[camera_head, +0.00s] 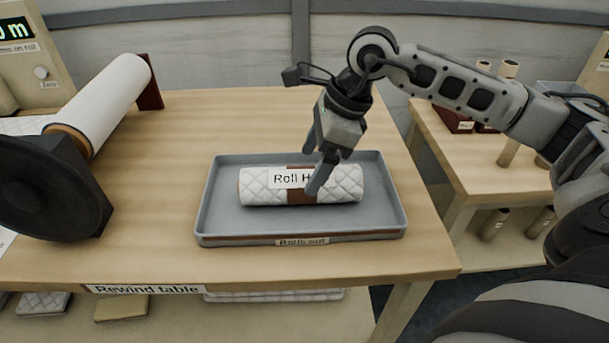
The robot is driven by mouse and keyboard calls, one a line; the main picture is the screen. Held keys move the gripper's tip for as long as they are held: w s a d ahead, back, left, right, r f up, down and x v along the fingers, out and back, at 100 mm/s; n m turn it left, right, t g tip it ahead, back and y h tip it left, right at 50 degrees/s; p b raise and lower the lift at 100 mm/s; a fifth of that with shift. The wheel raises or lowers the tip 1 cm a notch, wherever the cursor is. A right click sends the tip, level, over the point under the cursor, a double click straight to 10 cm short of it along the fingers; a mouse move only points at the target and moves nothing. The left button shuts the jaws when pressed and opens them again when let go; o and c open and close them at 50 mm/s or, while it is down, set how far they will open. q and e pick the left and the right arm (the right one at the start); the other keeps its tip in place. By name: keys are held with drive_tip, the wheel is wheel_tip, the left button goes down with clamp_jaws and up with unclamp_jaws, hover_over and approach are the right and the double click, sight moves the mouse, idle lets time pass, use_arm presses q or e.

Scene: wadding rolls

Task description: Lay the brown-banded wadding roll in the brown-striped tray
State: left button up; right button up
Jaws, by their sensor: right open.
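The brown-banded wadding roll (257,186) is white and quilted, with a brown band around its middle and a label reading "Roll H" with the rest hidden. It lies lengthwise in the grey tray (222,224), which has a brown stripe and a "Rolls out" label on its front edge. My right gripper (314,172) points down at the roll's middle, its fingers apart, one in front of the band and label. I cannot tell whether the fingers touch the roll. My left gripper is not in view.
A large white roll (108,103) on a spindle and a black disc (45,190) stand at the left of the rewind table (150,240). A second table (480,165) stands at the right beyond a gap. The wood around the tray is clear.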

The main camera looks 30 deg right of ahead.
drive_tip(key=v, duration=0.7)
drive_tip(key=shift+r, duration=0.1)
